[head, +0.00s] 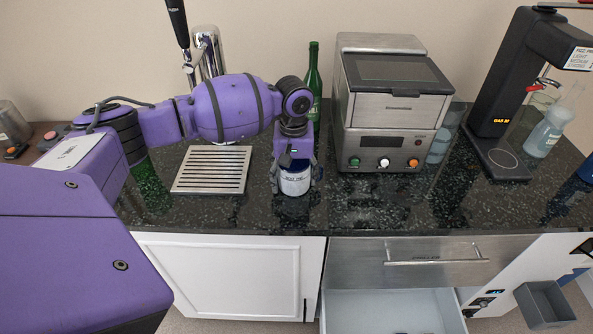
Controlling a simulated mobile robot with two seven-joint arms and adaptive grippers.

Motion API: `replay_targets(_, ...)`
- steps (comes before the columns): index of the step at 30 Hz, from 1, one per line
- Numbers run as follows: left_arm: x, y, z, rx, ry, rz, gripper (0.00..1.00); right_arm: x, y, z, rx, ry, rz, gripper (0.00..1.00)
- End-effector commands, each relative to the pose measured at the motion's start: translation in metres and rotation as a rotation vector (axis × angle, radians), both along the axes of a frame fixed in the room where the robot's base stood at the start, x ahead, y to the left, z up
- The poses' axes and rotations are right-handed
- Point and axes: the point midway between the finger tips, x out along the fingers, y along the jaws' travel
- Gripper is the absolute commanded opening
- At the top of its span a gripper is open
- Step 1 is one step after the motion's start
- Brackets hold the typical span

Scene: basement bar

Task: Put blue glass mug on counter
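A small mug (295,183), dark blue with a white band on its side, is upright at the front part of the black speckled counter (232,214). My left gripper (296,186) points down over it, with one finger on each side of the mug. The gripper hides the mug's top. I cannot tell whether the fingers press on the mug or stand slightly apart from it, nor whether its base rests fully on the counter. My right gripper is not in view.
A metal drip tray (212,170) lies left of the mug. A green bottle (313,92) and a steel machine (388,105) stand behind and to the right. Stacked glasses (440,146), a black dispenser (502,90) and a clear bottle (546,133) are farther right. A drawer (385,311) below is open.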

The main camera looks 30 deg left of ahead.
Motion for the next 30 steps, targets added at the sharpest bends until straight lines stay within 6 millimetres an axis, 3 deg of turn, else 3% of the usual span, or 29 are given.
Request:
replay_targets(14, 0.000, 0.000, 0.006, 0.001, 0.000, -0.001, 0.78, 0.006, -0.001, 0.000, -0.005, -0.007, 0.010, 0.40)
replay_targets(23, 0.001, 0.000, 0.068, 0.000, -0.005, 0.000, 0.78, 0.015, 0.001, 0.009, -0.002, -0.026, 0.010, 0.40)
replay_targets(30, 0.000, 0.000, 0.109, 0.000, -0.001, 0.000, 0.78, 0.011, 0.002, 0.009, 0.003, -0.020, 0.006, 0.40)
